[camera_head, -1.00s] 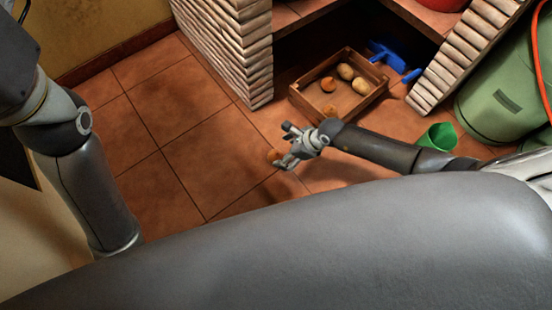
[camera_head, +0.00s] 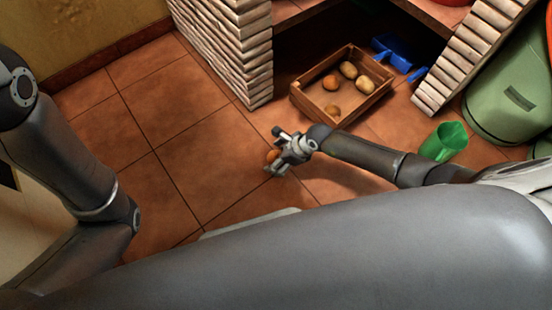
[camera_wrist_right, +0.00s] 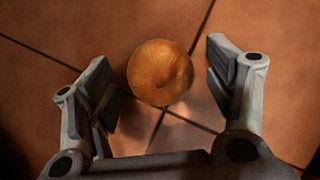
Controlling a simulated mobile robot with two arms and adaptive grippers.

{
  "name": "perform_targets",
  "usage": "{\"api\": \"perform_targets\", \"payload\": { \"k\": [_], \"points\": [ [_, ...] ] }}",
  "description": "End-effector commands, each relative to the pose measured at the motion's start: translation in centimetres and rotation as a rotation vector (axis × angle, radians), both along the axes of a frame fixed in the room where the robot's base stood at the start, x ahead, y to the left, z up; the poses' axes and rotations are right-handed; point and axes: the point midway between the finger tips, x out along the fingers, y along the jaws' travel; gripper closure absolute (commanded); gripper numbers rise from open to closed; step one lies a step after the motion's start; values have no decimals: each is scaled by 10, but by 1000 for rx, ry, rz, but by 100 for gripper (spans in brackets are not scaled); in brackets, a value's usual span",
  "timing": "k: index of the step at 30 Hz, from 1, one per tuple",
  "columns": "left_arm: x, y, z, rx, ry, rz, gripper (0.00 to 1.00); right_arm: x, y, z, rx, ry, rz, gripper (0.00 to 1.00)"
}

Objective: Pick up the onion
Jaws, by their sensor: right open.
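A round orange-brown onion (camera_wrist_right: 160,72) lies on the tiled floor, and in the right wrist view it shows between and a little beyond my open fingers. In the head view the onion (camera_head: 271,156) is partly hidden by my right gripper (camera_head: 277,150). My right gripper also fills the sides of the right wrist view (camera_wrist_right: 165,85); it is open with nothing held. I cannot tell whether either finger touches the onion. My left arm comes in at the left of the head view, but its gripper is out of sight.
A wooden crate (camera_head: 312,108) with several round vegetables stands under the brick counter, beyond my right gripper. A green cup-like container (camera_head: 444,141) stands on the floor at the right, near my right arm. Blue objects (camera_head: 391,52) lie behind the crate. Floor at the left is clear.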

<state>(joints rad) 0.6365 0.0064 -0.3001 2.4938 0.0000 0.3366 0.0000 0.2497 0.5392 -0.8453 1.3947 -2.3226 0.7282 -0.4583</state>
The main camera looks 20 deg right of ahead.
Motion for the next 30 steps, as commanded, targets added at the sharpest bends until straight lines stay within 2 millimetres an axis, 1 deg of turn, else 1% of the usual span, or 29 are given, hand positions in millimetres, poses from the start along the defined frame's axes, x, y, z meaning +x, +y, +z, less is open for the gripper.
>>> {"api": "perform_targets", "payload": {
  "k": [4,5,15,17,25,30],
  "points": [
    [0,0,1,0,0,0,15,0,0,1,0,0,0,24],
    [0,0,1,0,0,0,15,0,0,1,0,0,0,26],
    [0,0,0,0,0,0,15,0,0,1,1,1,0,69],
    [0,0,0,0,0,0,15,0,0,1,1,-1,0,75],
    [0,0,1,0,0,-1,15,0,0,2,1,0,0,75],
    [1,0,6,-2,1,-3,15,0,0,8,1,-1,0,75]
  ]
}}
